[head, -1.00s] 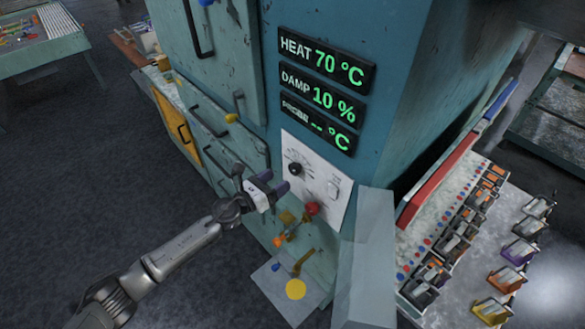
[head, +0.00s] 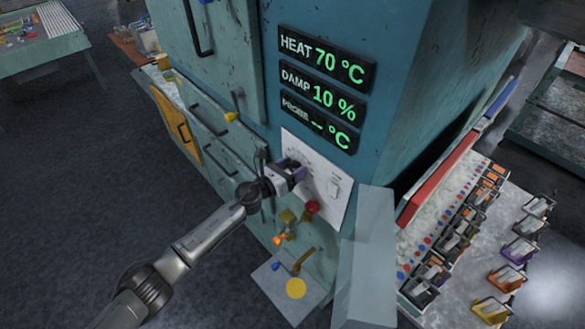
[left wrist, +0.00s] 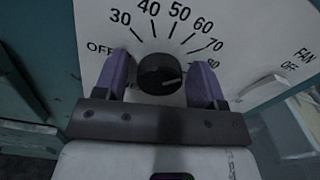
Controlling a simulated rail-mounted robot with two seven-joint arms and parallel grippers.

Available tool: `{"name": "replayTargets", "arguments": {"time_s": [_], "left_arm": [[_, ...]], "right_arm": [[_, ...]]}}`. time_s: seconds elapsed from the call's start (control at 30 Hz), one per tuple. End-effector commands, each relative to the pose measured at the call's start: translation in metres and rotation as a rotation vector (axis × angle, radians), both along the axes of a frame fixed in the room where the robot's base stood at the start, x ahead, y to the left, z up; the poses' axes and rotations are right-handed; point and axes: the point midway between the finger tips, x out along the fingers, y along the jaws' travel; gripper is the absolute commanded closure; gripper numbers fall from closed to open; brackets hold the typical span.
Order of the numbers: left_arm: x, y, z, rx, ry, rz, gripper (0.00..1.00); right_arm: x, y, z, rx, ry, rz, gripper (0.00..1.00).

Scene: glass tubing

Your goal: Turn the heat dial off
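The heat dial (left wrist: 160,74) is a round black knob on a white panel (head: 330,172), with printed marks from OFF through 30 up to 80. In the left wrist view its pale pointer line points to the right, near the high end. My left gripper (head: 298,166) is at the panel in the head view and covers the dial there. In the left wrist view its two purple fingers (left wrist: 161,80) stand open on either side of the dial, with gaps visible. The heat display (head: 326,59) reads 70 °C. My right gripper is not in view.
A fan switch (head: 334,188) is on the panel to the right of the dial. A red knob (head: 312,207) and small valves (head: 284,226) are below. A grey slanted panel (head: 366,262) stands at the lower right. Drawer handles (head: 213,158) stick out at left.

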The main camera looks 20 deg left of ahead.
Motion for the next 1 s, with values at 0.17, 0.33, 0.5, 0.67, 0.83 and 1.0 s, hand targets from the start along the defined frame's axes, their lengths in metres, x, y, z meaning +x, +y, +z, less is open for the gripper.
{"name": "replayTargets", "arguments": {"time_s": [0.17, 0.33, 0.5, 0.67, 0.83, 1.0], "left_arm": [[-0.0002, 0.0002, -0.0002, 0.000, 0.000, 0.000, 0.54], [-0.0002, 0.0002, -0.0003, 0.000, 0.000, 0.000, 0.70], [-0.0003, 0.0001, -0.0003, -0.001, 0.000, 0.000, 0.80], [-0.0003, 0.0001, 0.0000, -0.021, 0.012, 0.000, 0.80], [-0.0001, 0.0004, 0.0003, -0.091, 0.049, 0.000, 0.80], [-0.0001, 0.0007, 0.0004, -0.213, 0.113, 0.001, 0.80]], "right_arm": [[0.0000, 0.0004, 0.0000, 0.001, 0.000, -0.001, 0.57], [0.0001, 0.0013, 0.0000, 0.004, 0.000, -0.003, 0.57], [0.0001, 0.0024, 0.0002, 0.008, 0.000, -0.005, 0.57], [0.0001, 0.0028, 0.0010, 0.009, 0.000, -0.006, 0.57], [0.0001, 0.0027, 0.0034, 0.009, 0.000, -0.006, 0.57], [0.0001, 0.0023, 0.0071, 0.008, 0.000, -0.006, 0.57]]}}
